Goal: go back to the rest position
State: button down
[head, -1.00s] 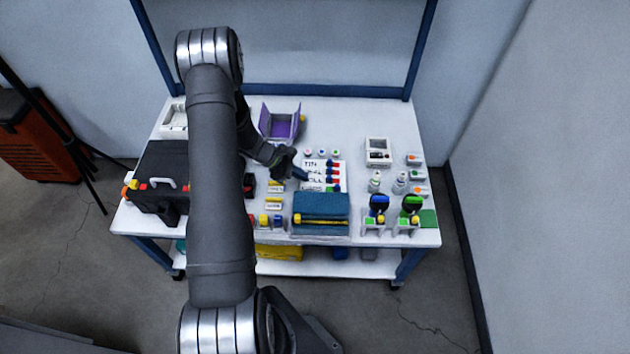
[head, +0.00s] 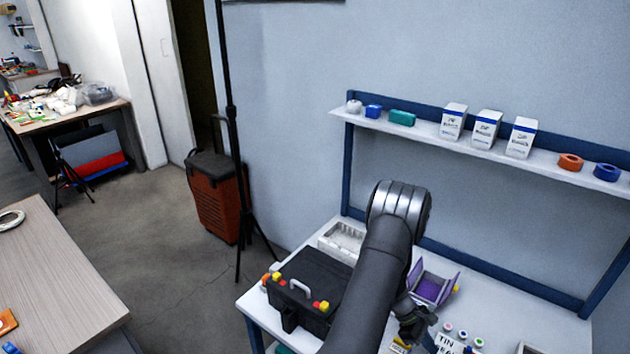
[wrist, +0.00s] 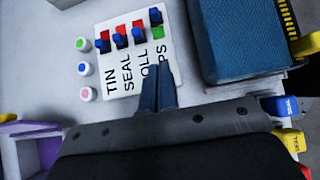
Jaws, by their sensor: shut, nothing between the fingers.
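My gripper (wrist: 157,88) shows in the wrist view as two dark blue fingertips, pressed together with nothing between them. It is over the lower edge of a white label board (wrist: 112,88) that reads TIN, SEAL and further words partly covered by the fingers. The board carries a row of blue pegs with red and green patches. I cannot tell the height of the fingertips above it. In the head view my arm reaches down over the white workbench (head: 505,300), and the board (head: 447,343) is cut by the bottom edge.
In the head view, a black toolbox (head: 310,285) and a purple-lined open box (head: 430,288) flank my arm. A shelf (head: 560,160) runs behind.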

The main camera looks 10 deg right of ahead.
jog(key=x, duration=0.8)
jog(key=shift+a+f, duration=0.15)
jog(key=w+a+r, duration=0.1)
jog(key=w+a, duration=0.1)
jog(key=w+a+r, duration=0.1)
jog(key=w+r, duration=0.1)
jog(key=shift+w+a+r, duration=0.1)
jog(key=shift+a, duration=0.3)
jog(key=shift+w+a+r, duration=0.2)
jog(key=shift+a+r, duration=0.05)
jog(key=shift+r, duration=0.05)
jog(key=shift+s+f, duration=0.1)
